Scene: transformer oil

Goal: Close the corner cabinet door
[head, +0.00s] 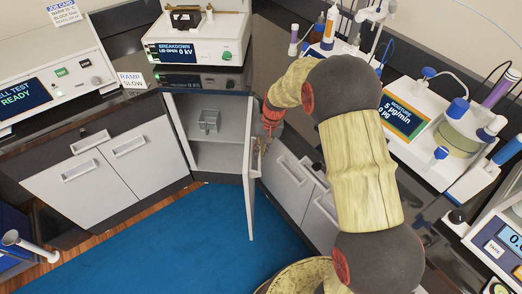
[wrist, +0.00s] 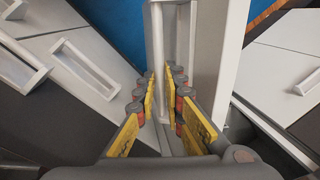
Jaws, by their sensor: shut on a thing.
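The corner cabinet door (head: 249,190) stands open, swung out over the blue floor and seen nearly edge-on in the head view. The open corner cabinet (head: 215,158) shows its shelf and a small grey holder (head: 209,120). My gripper (head: 262,143) is at the door's outer side, near its upper part, partly hidden by the arm. In the wrist view my gripper (wrist: 160,92) has its yellow-padded fingers on both sides of the door's pale upright handle (wrist: 165,45), shut on it. The pale door (wrist: 203,60) shows beside the handle.
Closed grey cabinets with bar handles flank the corner at left (head: 95,172) and right (head: 288,185). The counter above carries a breakdown tester (head: 198,42) and a moisture instrument (head: 410,120). Blue floor (head: 185,245) lies clear before the opening.

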